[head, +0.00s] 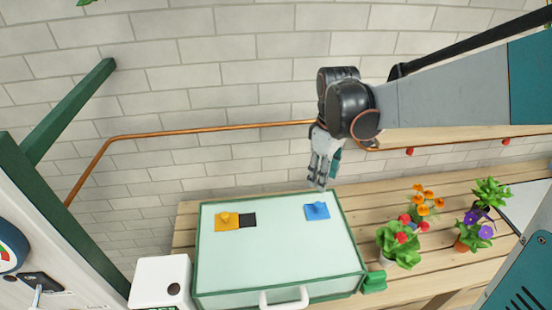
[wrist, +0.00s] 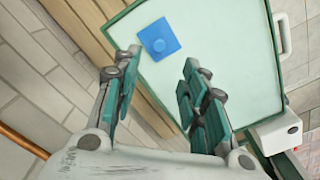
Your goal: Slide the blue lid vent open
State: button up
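The blue lid vent (head: 317,211) is a flat square slide with a small knob, on the right part of a pale green lid (head: 275,245). It also shows in the wrist view (wrist: 158,39), beyond my fingertips. No dark opening shows beside it. My gripper (head: 318,186) hangs above the back edge of the lid, above and just behind the blue vent. In the wrist view my gripper (wrist: 158,75) has its fingers spread wide with nothing between them. It is apart from the vent.
A yellow vent (head: 227,222) sits on the lid's left part beside a dark opening (head: 248,220). A white handle (head: 283,299) is at the lid's front. Potted flowers (head: 400,245) stand right on the wooden bench (head: 345,203). A white box (head: 161,283) stands left. A copper pipe (head: 215,129) runs along the wall.

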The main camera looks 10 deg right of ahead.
aim_at(318, 204)
notch_tip(318, 204, down, 11)
jog(key=shift+r+b, duration=0.1)
jog(key=shift+b, duration=1.05)
grip_shut()
